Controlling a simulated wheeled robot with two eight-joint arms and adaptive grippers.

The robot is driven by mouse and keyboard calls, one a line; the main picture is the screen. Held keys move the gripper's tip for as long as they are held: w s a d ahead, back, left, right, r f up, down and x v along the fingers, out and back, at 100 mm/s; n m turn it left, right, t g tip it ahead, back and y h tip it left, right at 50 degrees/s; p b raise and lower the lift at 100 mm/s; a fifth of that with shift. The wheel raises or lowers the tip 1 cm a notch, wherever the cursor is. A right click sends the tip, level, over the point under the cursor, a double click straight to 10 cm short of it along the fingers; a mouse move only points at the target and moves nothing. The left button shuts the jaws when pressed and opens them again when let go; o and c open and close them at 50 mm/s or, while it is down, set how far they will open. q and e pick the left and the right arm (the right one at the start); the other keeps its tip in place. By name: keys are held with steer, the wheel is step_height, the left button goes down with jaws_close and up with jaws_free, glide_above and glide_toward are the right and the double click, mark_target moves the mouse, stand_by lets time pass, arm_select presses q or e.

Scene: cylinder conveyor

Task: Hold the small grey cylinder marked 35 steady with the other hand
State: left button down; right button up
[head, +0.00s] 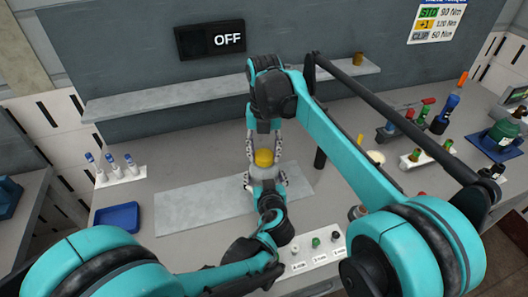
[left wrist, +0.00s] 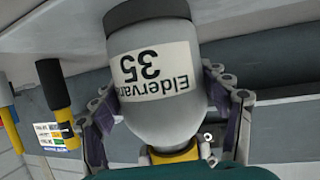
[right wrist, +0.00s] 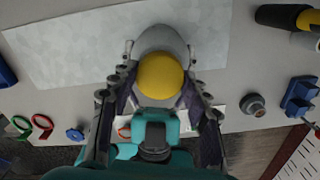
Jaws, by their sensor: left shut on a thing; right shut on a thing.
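In the left wrist view the cylinder (left wrist: 160,40) shows inverted, with a white label reading "Eldervan" (partly cut) and 35. My left gripper (head: 265,181) reaches in from the front and is shut on the grey body. My right gripper (head: 264,146) comes from the back and above, its fingers shut on the cylinder around the cap. In the right wrist view the cap (right wrist: 160,76) lies between its fingers. The exact finger contacts are partly hidden.
A pale grey plate (head: 185,210) lies under and left of the grippers. A blue tray (head: 117,217) and a white rack of vials (head: 122,175) are at left. A button panel (head: 313,251) is in front. Tools and bottles crowd the right. A wall sign (head: 210,39) reads OFF.

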steer(key=o, duration=1.3)
